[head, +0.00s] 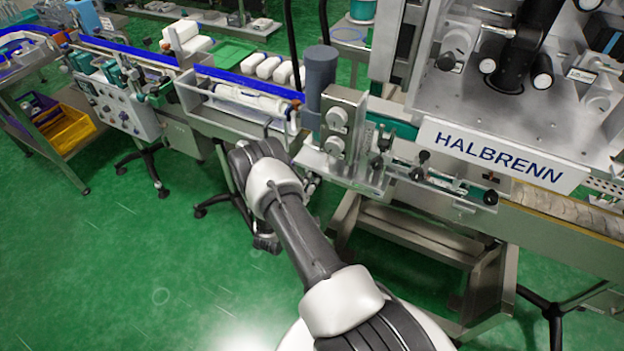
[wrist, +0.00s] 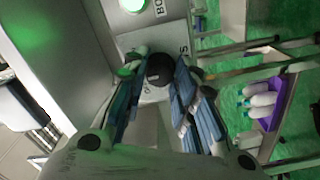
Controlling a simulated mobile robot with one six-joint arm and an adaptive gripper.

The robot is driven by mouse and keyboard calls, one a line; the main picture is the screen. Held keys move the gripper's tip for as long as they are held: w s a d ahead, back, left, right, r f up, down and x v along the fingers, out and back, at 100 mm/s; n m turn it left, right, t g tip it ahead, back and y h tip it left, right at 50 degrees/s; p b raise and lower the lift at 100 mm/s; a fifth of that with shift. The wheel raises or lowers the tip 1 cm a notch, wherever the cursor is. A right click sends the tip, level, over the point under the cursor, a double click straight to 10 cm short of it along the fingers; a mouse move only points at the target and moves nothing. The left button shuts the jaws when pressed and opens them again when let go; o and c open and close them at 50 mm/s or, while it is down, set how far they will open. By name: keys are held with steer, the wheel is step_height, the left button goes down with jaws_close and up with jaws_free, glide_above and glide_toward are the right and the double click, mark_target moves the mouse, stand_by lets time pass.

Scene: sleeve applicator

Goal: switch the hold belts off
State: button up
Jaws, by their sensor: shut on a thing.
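In the wrist view my gripper (wrist: 161,66) has its two blue-grey fingers closed around a round black knob (wrist: 159,72). The knob sits on a light grey panel (wrist: 150,40). A label behind the knob is mostly covered, so I cannot read it or tell the knob's setting. A lit green button (wrist: 132,5) is above the knob, beside a partly cut-off label. In the head view my arm reaches to the front of the machine below the conveyor; the gripper's fingers and the black knob cannot be made out there.
The HALBRENN machine (head: 497,155) stands at the right, with a steel block with round knobs (head: 337,130) near my arm. White bottles (head: 270,68) stand behind the blue-edged conveyor (head: 245,84). A purple tray with white bottles (wrist: 268,120) is right of my gripper.

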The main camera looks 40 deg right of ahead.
steer(key=n, duration=0.4)
steer(key=shift+n, duration=2.5)
steer(key=shift+r, duration=0.1)
steer(key=o, duration=1.1)
steer(key=shift+c, duration=0.2)
steer(key=v, duration=1.2)
